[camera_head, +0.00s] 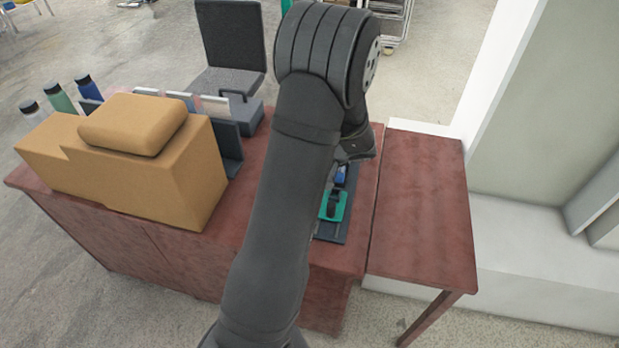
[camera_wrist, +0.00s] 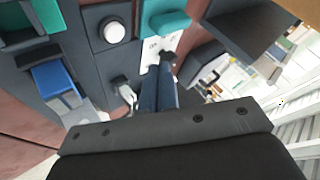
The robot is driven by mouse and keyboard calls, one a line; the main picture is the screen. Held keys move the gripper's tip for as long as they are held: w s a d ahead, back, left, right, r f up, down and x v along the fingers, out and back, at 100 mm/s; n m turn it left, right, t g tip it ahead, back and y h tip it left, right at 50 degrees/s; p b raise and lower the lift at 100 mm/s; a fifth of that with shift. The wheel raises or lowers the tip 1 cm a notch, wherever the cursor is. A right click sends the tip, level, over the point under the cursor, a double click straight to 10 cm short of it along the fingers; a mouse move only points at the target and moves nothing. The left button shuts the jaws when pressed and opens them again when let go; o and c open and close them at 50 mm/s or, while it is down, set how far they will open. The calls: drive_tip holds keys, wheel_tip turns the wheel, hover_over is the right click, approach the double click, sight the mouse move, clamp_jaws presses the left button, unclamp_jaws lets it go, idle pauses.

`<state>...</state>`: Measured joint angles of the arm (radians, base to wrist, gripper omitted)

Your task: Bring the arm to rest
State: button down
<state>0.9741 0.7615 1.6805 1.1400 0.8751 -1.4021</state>
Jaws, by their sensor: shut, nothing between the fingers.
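My arm (camera_head: 305,160) rises from the bottom of the head view, bends at a large dark joint near the top, and its wrist end (camera_head: 357,143) hangs down over the red-brown desk (camera_head: 372,205). The fingers are hidden behind the arm in that view. In the wrist view, my gripper (camera_wrist: 161,68) shows as narrow bluish fingers pointing away from a dark bar. They are together, with nothing held between them. I cannot tell if the tips touch anything.
A dark tray (camera_head: 331,228) with a green item (camera_head: 334,205) and a blue item (camera_head: 341,175) lies below the wrist. A big tan box (camera_head: 190,185) stands left. Bottles (camera_head: 60,98) stand behind it. A chair (camera_head: 231,45) is beyond the desk. The right side table (camera_head: 425,210) is bare.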

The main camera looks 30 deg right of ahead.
drive_tip(key=shift+f, duration=0.15)
drive_tip(key=shift+f, duration=0.65)
drive_tip(key=shift+r, duration=2.85)
